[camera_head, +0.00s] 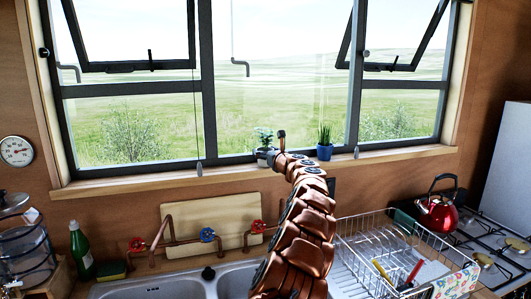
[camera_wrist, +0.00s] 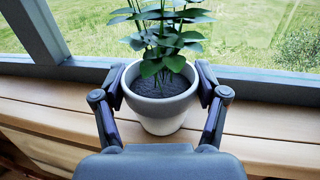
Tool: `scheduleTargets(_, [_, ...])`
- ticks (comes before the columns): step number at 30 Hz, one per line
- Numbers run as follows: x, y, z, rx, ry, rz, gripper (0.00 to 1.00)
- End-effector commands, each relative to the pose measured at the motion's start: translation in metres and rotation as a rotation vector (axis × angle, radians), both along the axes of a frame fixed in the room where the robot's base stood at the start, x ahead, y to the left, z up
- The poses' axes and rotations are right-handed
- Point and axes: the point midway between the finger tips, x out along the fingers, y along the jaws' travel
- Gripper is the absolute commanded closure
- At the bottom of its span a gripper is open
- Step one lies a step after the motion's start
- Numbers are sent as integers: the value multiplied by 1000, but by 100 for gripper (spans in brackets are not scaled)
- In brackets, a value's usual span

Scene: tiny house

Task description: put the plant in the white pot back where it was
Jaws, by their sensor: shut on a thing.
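The plant in the white pot (camera_wrist: 162,110) is between the two fingers of my gripper (camera_wrist: 162,92) in the wrist view. Its pot is white with dark soil, and green leaves rise from it. It looks upright. In the head view the plant (camera_head: 264,137) shows at the window sill (camera_head: 180,181), with its pot partly hidden by my arm and gripper (camera_head: 275,153). The fingers are shut on the pot's sides. The pot is at or just above the wooden sill; I cannot tell whether it touches.
A blue pot with a spiky plant (camera_head: 325,150) stands on the sill to the right. Window frames rise behind. Below are red and blue taps (camera_head: 207,235), the sink (camera_head: 170,288), a dish rack (camera_head: 395,255) and a red kettle (camera_head: 438,212). The sill left of the plant looks clear.

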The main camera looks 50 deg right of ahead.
Motion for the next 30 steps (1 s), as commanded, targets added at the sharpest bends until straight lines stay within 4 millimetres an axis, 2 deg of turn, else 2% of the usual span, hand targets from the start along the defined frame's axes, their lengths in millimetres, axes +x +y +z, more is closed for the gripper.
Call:
scheduleTargets(1, [0, 0, -1, 0, 0, 0, 26])
scheduleTargets(8, [0, 0, -1, 0, 0, 0, 3])
scheduleTargets(20, [0, 0, 3, 0, 0, 0, 3])
scheduleTargets(30, [-21, 6, 2, 2, -3, -2, 3])
